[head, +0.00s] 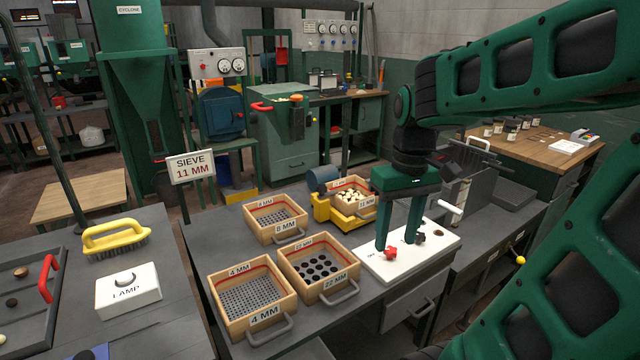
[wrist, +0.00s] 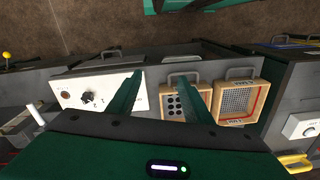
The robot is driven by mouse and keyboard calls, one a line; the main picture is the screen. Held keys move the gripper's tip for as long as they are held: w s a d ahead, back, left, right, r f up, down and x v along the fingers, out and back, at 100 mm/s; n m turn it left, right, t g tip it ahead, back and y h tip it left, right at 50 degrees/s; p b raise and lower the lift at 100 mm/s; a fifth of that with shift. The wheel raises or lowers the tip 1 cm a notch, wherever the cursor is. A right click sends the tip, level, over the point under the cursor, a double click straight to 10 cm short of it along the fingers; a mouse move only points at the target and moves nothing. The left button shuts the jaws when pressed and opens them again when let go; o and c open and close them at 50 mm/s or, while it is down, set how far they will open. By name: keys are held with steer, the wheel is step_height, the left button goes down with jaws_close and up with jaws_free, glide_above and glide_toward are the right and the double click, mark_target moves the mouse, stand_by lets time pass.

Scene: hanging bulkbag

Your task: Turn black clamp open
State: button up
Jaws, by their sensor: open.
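No part labelled as a clamp shows; the nearest match is a small black knob (head: 420,237) on a white panel (head: 445,240) at the bench's right end. In the wrist view the black knob (wrist: 87,98) stands on the panel to the left of my fingers, not between them. A red knob (head: 390,253) sits on the same panel, near my left fingertip in the head view; I cannot make it out in the wrist view. My gripper (head: 397,246) points down over the panel, its two green fingers apart and nothing seen between them.
Wooden sieve trays, including the 4 MM tray (head: 251,299), stand left of the panel. A yellow shaker (head: 345,212) holds another tray behind them. A white-handled lever (head: 449,207) and grey upright plates (head: 482,165) stand close to my gripper's right.

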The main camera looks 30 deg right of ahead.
steer(key=w+d+r+n, duration=0.25)
steer(key=w+n, duration=0.25)
steer(key=w, duration=0.5)
steer(key=w+d+r+n, duration=0.1)
steer(key=w+r+n, duration=0.3)
steer(key=w, duration=0.7)
steer(key=n, duration=1.2)
glide_above(321, 186)
step_height(321, 186, down, 3)
step_height(321, 186, down, 10)
steer(key=shift+f, duration=0.1)
